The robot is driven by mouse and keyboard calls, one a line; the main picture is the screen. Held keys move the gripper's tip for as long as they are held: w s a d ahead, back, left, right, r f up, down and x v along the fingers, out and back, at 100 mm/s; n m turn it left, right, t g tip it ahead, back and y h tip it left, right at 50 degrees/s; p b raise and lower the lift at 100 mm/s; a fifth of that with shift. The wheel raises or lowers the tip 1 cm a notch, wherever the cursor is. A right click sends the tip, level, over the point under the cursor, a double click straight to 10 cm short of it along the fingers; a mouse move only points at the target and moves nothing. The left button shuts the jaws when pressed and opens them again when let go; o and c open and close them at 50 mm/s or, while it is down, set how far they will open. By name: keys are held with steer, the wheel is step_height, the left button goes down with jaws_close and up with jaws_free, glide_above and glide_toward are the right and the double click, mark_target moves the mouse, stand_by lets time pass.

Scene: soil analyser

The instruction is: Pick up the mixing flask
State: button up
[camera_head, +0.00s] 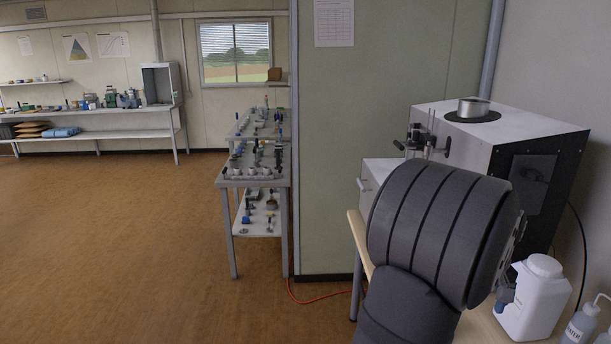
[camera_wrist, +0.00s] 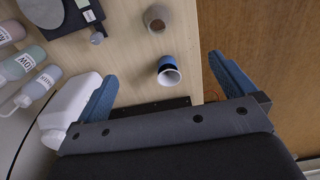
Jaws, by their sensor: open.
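In the wrist view, a small open-topped white vessel with a blue and black band (camera_wrist: 168,76) is on the pale wooden bench top. It looks like the mixing flask, though no label shows. A plain grey-beige open cup (camera_wrist: 150,16) is beyond it. My gripper (camera_wrist: 162,68) is open, its two blue fingers wide apart, one to each side of the banded vessel in the picture. I cannot tell how far the fingertips are from it. Nothing is held.
A white jug (camera_wrist: 72,110) is close to the left finger; the head view also shows it (camera_head: 537,300). Labelled bottles (camera_wrist: 20,65) are at the left. A large analyser box (camera_head: 480,125) stands behind my arm. The bench edge is close on the right in the wrist view.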

steer(key=shift+c, duration=0.4)
steer(key=c, duration=0.4)
steer(key=s+a+f+n+t+h, duration=0.15)
steer(key=a+f+n+h, duration=0.4)
steer(key=n, duration=1.45)
steer(key=shift+g+y, duration=0.25)
steer(key=shift+y, duration=0.3)
steer(key=x, duration=0.9)
steer(key=s+a+x, duration=0.1)
steer(key=x, duration=0.3)
steer(key=shift+f, duration=0.45)
steer(key=shift+w+d+x, duration=0.1)
steer(key=shift+w+x, duration=0.05)
steer(key=shift+x, duration=0.7)
steer(key=shift+w+d+x, duration=0.15)
steer(key=shift+x, duration=0.7)
steer(key=shift+w+d+x, duration=0.1)
steer(key=shift+w+x, duration=0.1)
steer(key=shift+x, duration=0.7)
